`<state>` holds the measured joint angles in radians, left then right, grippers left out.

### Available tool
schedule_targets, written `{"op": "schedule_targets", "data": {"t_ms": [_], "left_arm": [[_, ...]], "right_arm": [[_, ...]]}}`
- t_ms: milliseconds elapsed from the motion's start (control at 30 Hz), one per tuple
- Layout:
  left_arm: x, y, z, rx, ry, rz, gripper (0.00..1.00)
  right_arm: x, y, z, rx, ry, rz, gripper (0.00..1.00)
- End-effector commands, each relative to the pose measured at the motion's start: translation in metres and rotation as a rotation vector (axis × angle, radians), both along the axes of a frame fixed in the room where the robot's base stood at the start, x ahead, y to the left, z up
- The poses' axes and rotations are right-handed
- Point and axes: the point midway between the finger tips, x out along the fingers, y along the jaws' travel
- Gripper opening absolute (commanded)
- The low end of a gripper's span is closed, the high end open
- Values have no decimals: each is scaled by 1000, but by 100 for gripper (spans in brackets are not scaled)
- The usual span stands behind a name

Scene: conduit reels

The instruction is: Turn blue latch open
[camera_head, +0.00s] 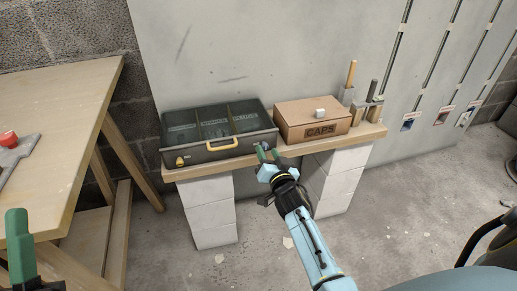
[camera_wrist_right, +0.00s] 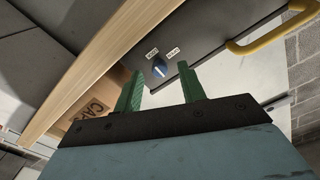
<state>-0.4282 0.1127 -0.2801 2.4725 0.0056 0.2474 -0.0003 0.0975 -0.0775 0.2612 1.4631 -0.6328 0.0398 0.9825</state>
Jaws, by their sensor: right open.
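In the head view the latch is hidden behind my right gripper (camera_head: 268,155). That gripper is open and empty at the right end of the case's front. In the right wrist view its two green fingers (camera_wrist_right: 160,82) point towards the case, with the latch showing between their tips, apparently apart from them. My left gripper (camera_head: 20,245) is partly cut off at the lower left; only one green finger shows clearly.
The case has a yellow handle (camera_head: 222,144) and a yellow latch (camera_head: 180,161) at its left. It stands on a wooden shelf (camera_head: 335,143) on white blocks. A cardboard CAPS box (camera_head: 292,127) stands close to its right. A wooden table (camera_head: 60,110) is at the left.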

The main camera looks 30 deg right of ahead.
Motion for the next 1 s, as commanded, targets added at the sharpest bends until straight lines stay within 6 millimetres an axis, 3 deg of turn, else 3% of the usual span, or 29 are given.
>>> {"op": "schedule_targets", "data": {"t_ms": [467,767,1000], "left_arm": [[-4,1,3,-14,-47,0,36],[-4,1,3,-14,-46,0,36],[-4,1,3,-14,-44,1,36]], "right_arm": [[4,-7,0,0,2,-6,40],[4,-7,0,0,2,-6,2],[4,-7,0,-10,4,-6,0]]}}
